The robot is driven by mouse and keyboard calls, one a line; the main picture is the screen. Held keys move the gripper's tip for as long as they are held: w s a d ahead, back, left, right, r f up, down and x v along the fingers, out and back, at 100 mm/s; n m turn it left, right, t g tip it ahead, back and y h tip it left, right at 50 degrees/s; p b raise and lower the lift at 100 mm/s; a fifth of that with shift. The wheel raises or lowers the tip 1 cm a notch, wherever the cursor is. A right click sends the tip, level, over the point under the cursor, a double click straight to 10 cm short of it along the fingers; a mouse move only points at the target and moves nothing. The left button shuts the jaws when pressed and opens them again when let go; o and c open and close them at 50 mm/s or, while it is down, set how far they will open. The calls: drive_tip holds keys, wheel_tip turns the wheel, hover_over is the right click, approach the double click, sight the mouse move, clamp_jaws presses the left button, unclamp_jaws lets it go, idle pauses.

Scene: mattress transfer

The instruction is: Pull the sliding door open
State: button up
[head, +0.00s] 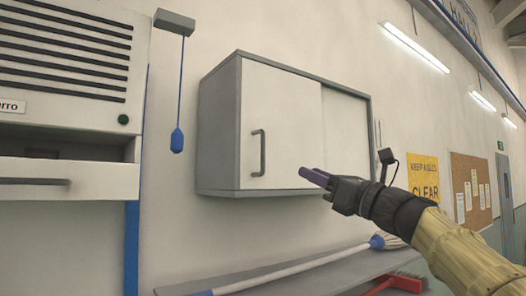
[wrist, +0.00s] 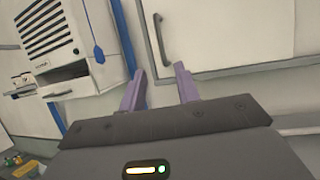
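A grey wall cabinet (head: 218,130) hangs on the wall with two white door panels. The left sliding door (head: 282,115) has a dark vertical bar handle (head: 258,153) near its left edge. The right panel (head: 346,135) sits slightly behind it. My gripper (head: 313,177) is in front of the cabinet's lower edge, to the right of the handle and apart from it. In the wrist view the two purple fingers (wrist: 157,90) are spread with nothing between them. The handle (wrist: 162,40) shows beyond and above the fingertips, in front of the white door (wrist: 225,35).
A white machine with vents (head: 70,50) stands at the left. A blue pull cord (head: 178,138) hangs between it and the cabinet. The wall right of the cabinet carries a yellow sign (head: 424,178).

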sight(264, 151)
drive_tip(key=p+x, duration=1)
drive_tip(key=x, duration=0.5)
drive_tip(key=shift+w+a+r, duration=0.15)
drive_tip(key=shift+w+a+p, duration=0.4)
drive_tip(key=shift+w+p, duration=0.05)
drive_tip(key=shift+w, duration=0.05)
drive_tip(key=shift+c, duration=0.4)
clamp_jaws()
